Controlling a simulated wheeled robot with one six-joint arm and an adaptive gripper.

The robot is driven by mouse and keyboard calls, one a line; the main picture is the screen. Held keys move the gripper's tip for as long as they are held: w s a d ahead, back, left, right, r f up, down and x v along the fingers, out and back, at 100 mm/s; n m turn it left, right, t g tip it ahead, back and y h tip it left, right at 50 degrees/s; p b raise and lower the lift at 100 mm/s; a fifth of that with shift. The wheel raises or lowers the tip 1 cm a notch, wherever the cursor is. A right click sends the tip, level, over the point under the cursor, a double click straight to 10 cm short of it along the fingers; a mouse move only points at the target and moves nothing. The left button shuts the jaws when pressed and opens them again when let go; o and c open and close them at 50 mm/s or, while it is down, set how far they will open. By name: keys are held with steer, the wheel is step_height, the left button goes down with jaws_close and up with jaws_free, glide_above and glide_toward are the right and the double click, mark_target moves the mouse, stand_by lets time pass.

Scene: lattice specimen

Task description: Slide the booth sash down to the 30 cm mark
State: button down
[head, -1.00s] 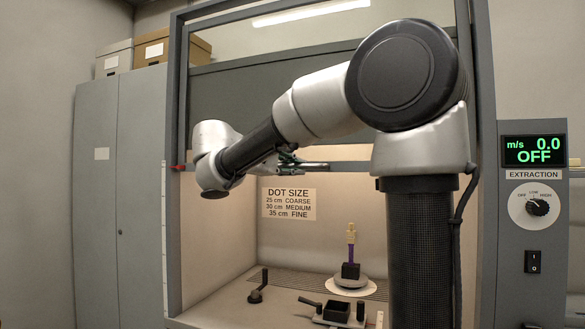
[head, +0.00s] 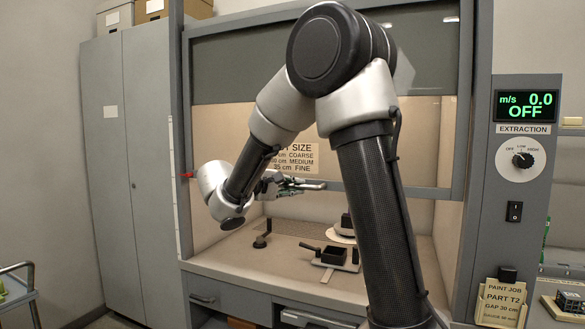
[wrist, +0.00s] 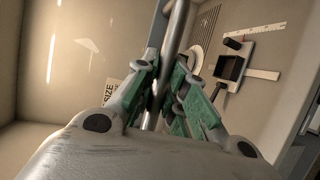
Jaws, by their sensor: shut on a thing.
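The booth sash (head: 415,191) shows as a grey lower rail crossing the booth opening, with the "DOT SIZE" sign behind it. My gripper (head: 283,187) is at the rail's left-middle part, shut on the sash's handle bar (head: 313,186). In the wrist view the green-padded fingers (wrist: 168,88) sit on both sides of the metal bar (wrist: 178,35). A red pointer (head: 186,175) stands at the left post beside a white scale strip (head: 175,205). The scale's marks are too small to read. My arm hides part of the sash.
The booth floor holds a black crank (head: 262,240), a small black tray (head: 334,256) and a partly hidden turntable (head: 342,232). The extraction panel (head: 527,105) at right reads 0.0, OFF. A card (head: 499,303) says GAP 30 cm. A cart (head: 15,290) stands at lower left.

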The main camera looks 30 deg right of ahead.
steer(key=shift+f, duration=0.7)
steer(key=c, duration=1.5)
jaws_free()
steer(key=shift+o, duration=0.2)
steer(key=v, duration=1.2)
